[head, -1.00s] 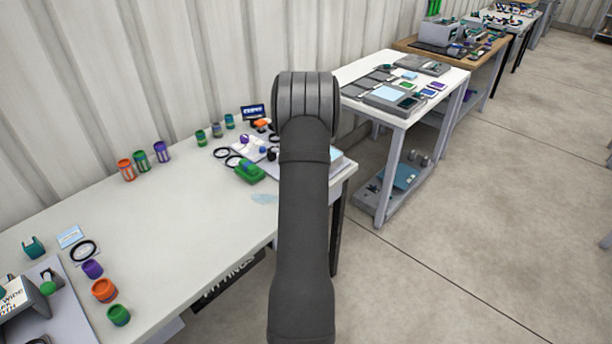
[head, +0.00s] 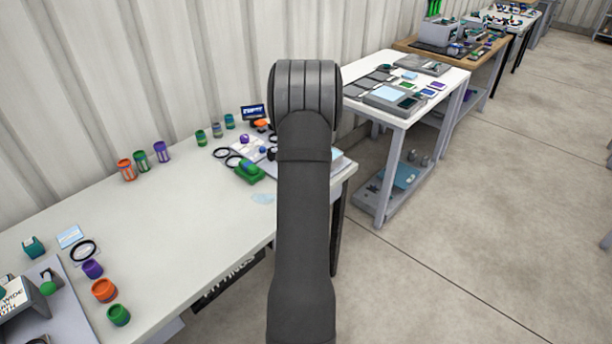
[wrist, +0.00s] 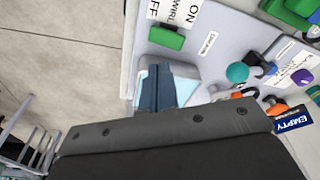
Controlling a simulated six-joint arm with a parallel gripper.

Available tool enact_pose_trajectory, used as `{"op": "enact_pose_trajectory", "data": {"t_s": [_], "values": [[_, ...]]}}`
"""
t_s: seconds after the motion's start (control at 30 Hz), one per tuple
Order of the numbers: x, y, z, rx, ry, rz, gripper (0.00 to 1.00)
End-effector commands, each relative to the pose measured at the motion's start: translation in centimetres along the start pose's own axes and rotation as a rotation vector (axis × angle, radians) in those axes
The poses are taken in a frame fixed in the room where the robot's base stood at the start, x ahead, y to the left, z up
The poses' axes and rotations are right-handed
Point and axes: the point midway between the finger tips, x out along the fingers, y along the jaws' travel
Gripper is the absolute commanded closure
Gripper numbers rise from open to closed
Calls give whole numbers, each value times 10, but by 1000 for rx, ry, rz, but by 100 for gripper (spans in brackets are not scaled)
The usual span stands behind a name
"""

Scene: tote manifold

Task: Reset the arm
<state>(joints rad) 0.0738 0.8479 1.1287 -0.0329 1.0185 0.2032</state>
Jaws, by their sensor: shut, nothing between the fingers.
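My gripper (wrist: 157,88) shows in the wrist view as dark blue-grey fingers, closed together with nothing between them. It is above the edge of a grey board (wrist: 225,35), in front of a light blue and white piece on that board. In the head view my arm stands up through the middle of the picture and hides the gripper. The white bench (head: 180,235) lies to the left of the arm.
A green part (head: 249,172) and black rings lie near the bench's far end. Several coloured cylinders (head: 126,169) stand along the wall side. A second white table (head: 450,80) stands at the right, beyond the arm. Open floor (head: 480,220) lies to the right.

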Motion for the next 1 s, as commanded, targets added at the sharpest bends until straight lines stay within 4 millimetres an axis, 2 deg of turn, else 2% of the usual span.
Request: {"op": "enact_pose_trajectory", "data": {"t_s": [0.4, 0.8, 1.0], "values": [[2, 0, 0, 0, -1, 0, 100], [54, 0, 9, 0, -2, 0, 100], [68, 0, 10, 0, 0, 0, 100]]}}
